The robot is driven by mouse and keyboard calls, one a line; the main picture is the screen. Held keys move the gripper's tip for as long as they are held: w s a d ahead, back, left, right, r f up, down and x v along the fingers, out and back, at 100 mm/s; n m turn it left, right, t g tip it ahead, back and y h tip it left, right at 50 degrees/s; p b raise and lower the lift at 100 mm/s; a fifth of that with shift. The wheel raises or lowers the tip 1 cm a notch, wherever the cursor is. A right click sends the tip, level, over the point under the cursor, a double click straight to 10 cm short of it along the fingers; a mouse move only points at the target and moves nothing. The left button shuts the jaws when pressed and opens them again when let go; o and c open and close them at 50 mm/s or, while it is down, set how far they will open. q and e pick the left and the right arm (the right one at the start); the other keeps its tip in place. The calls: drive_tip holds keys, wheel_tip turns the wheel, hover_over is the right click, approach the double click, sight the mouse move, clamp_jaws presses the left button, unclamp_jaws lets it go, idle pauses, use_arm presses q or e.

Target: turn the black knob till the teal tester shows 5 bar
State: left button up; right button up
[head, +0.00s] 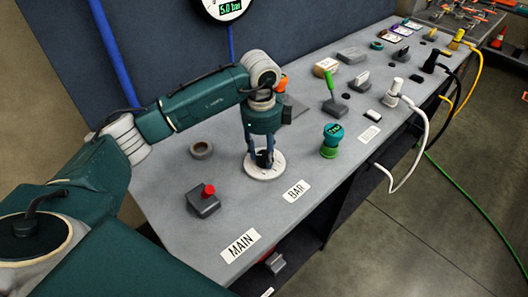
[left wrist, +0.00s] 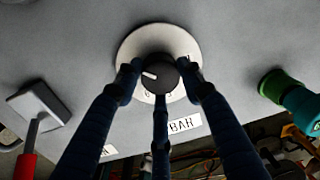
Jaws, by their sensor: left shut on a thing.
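The black knob (left wrist: 160,73) sits at the middle of a round white dial plate (head: 265,174). Its white pointer mark points left in the left wrist view; the dial figures are partly hidden. My left gripper (head: 262,158) reaches down from above with its fingers closed around the knob, also seen in the left wrist view (left wrist: 160,78). The teal tester (head: 333,131) stands upright on a green fitting (head: 328,151), right of the dial; its small display is too small to read surely. My right gripper is not in view.
A round wall gauge (head: 228,10) shows 5.0 bar. A BAR label (head: 296,191) is in front. A green-handled lever (head: 331,93) stands behind the tester.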

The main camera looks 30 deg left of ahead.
sight(263, 157)
use_arm(q)
drive_tip(key=shift+d, duration=0.1)
drive_tip(key=o, duration=1.2)
drive_tip(key=shift+c, duration=0.2)
wheel_tip(263, 157, up, 12)
drive_tip(key=shift+s, duration=0.35)
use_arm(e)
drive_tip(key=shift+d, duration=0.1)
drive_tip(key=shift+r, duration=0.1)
